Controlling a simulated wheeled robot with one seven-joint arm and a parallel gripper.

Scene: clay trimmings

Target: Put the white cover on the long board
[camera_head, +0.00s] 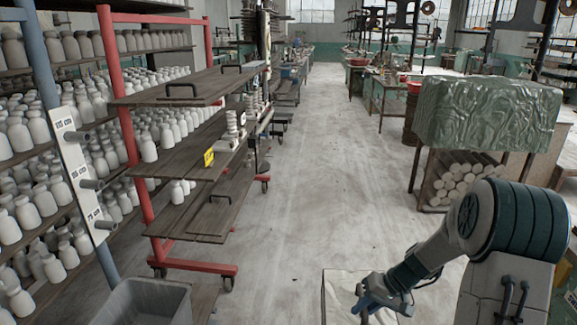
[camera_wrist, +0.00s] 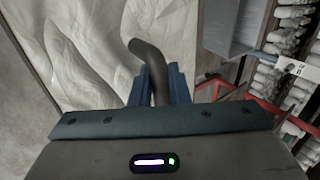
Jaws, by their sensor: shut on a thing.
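The white cover (camera_head: 338,292) shows at the bottom centre of the head view, partly cut off by the frame edge. In the wrist view its creased white surface (camera_wrist: 85,45) fills the upper left. My gripper (camera_head: 372,300) is at the cover's right side. In the wrist view my blue fingers (camera_wrist: 160,85) are shut on a dark curved handle (camera_wrist: 147,52); its join to the cover is not clear. Long wooden boards lie on the red rack at left: an upper board (camera_head: 215,83) with black handles, a middle board (camera_head: 185,150) and a lower board (camera_head: 190,215).
The middle board bears stacked pale pieces (camera_head: 232,125) and a yellow tag (camera_head: 209,158). Shelves of white bottles stand at left, behind a blue post (camera_head: 45,60). A grey bin (camera_head: 145,300) is below. A green-covered rack (camera_head: 485,115) stands at right. The central aisle is clear.

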